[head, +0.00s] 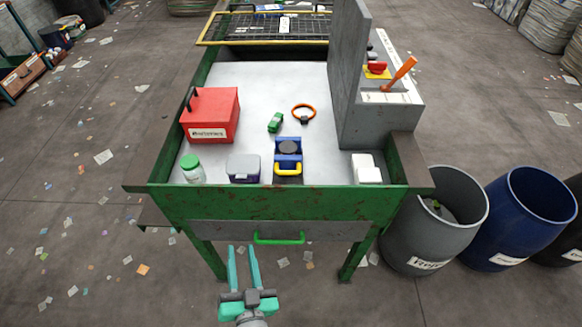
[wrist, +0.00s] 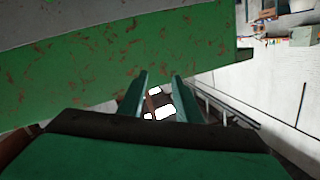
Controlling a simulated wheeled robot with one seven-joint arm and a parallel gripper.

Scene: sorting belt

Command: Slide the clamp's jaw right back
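The clamp (head: 288,158) is a blue block on the white table top near the front edge, with a dark round piece on top and a yellow handle (head: 288,170) on its front side. How far its jaw stands open is too small to tell. My gripper (head: 243,249) is in front of the table, below the drawer, with its two teal fingers apart and nothing between them. In the wrist view the fingers (wrist: 160,90) are also apart, beside the green table frame (wrist: 90,70). The clamp is not in the wrist view.
A grey lidded box (head: 243,168) and a green-capped jar (head: 191,168) stand left of the clamp. A red box (head: 211,115) is behind them. A green item (head: 275,122) and an orange ring (head: 303,112) lie behind the clamp. A grey wall (head: 352,90) rises at right.

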